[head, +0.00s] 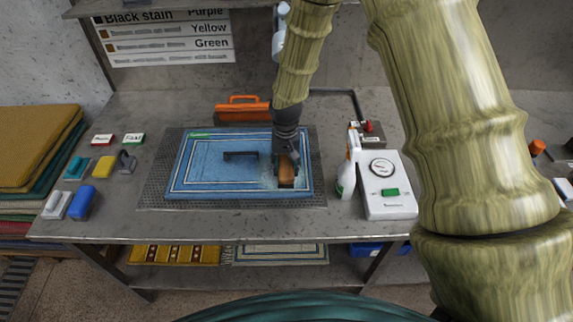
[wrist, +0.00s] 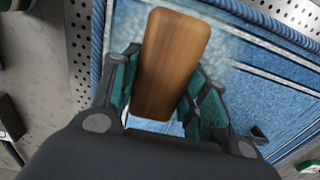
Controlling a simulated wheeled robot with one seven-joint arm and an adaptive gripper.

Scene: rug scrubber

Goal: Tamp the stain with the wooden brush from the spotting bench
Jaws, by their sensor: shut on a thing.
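My gripper (wrist: 160,98) is shut on the wooden brush (wrist: 172,62), whose brown block sits between the two fingers. In the head view, the brush (head: 287,170) is low over the right part of the blue rug (head: 205,180); I cannot tell whether its underside touches the pile. A pale, whitish patch (head: 267,177) shows on the rug beside the brush, partly hidden by it and my gripper. A dark bar-shaped thing (head: 240,155) is near the rug's middle, left of the brush. I cannot clearly make out the stain's own colour.
The rug lies on a perforated plate (head: 160,180) on the grey bench. A spray bottle (head: 347,170) and a white device with a dial (head: 388,190) stand close on the right. An orange toolbox-like case (head: 242,110) is behind. Small coloured blocks (head: 82,202) lie left.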

